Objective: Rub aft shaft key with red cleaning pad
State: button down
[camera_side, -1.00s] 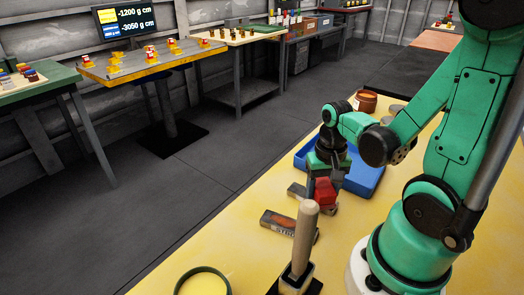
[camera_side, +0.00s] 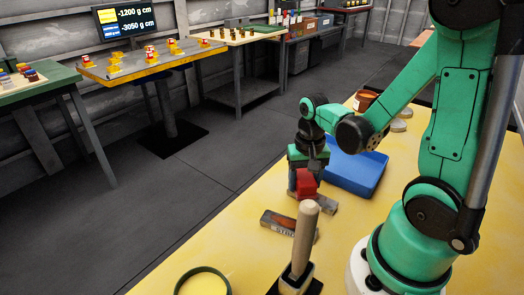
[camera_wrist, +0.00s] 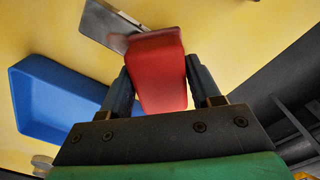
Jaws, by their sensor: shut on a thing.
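My gripper (camera_side: 303,176) is shut on the red cleaning pad (camera_side: 306,187), which hangs below the fingers just over the yellow table. In the wrist view the pad (camera_wrist: 157,75) sits between both fingers of my gripper (camera_wrist: 158,66). A flat grey metal bar (camera_wrist: 103,22), seemingly the aft shaft key, lies on the table and passes partly behind the pad. In the side view the bar (camera_side: 326,206) shows to the right of the pad. I cannot tell whether pad and bar touch.
A blue tray (camera_side: 357,180) lies behind and right of the gripper. A grey and orange labelled block (camera_side: 288,224) lies in front. A wooden-handled tool (camera_side: 305,238) stands upright nearer the camera. A brown pot (camera_side: 366,100) stands at the back.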

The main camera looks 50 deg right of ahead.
jog(key=shift+s+r, duration=0.15)
jog(key=shift+r, duration=3.9)
jog(key=w+a+r+n, duration=0.4)
jog(key=w+a+r, duration=0.1)
jog(key=a, duration=0.3)
notch_tip(320, 180, up, 4)
jog(key=n, duration=0.5)
send_over(229, 247)
notch_tip(229, 247, down, 19)
jog(key=shift+r, duration=0.1)
jog(key=shift+c, duration=0.9)
grip_release()
